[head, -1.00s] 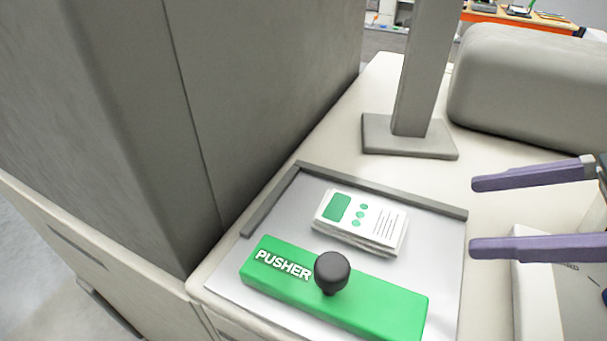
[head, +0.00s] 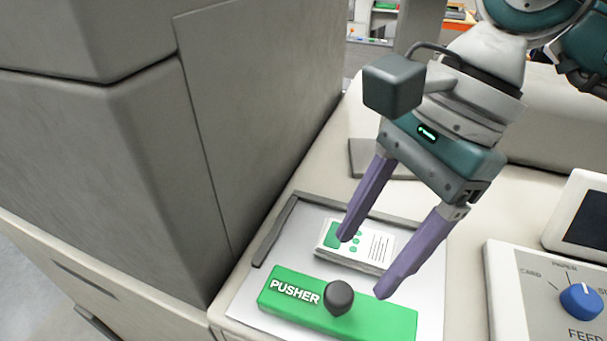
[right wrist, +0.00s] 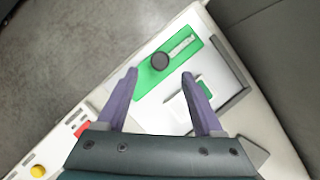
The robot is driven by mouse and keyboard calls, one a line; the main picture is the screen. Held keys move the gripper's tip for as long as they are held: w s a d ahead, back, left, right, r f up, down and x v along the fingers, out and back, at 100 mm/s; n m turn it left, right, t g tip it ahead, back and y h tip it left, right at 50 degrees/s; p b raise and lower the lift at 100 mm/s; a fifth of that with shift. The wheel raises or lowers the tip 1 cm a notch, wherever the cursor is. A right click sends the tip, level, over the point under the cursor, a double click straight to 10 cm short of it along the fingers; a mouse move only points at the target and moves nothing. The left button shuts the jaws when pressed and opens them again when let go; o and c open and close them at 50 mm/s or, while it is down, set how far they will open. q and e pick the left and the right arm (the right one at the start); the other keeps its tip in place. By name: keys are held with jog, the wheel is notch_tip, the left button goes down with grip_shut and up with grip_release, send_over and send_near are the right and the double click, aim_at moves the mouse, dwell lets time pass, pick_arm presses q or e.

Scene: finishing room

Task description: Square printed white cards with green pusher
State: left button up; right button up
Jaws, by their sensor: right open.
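The white cards (head: 376,247), printed with green marks and dark lines, lie in a small, slightly uneven stack on the metal tray (head: 251,297). The green pusher (head: 380,320) lies in front of the stack, with a black round knob (head: 338,297) on top. My right gripper (head: 363,267) is open and empty, its purple fingers above the tray. In the head view one fingertip overlaps the cards and the other overlaps the pusher's edge. The right wrist view shows the pusher (right wrist: 196,57) and knob beyond the open fingers, and the cards (right wrist: 206,86) partly behind one finger. My left gripper is out of view.
A raised grey fence (head: 274,232) runs along the tray's left and back edges. A tall grey cabinet (head: 260,120) stands close on the left. A control panel with a blue dial (head: 580,301) and a dark screen are at right.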

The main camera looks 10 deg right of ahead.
aim_at(341, 292)
jog(key=p+x, duration=0.1)
jog(key=x, duration=0.5)
jog(key=shift+f, duration=0.1)
grip_shut()
dwell(0.4)
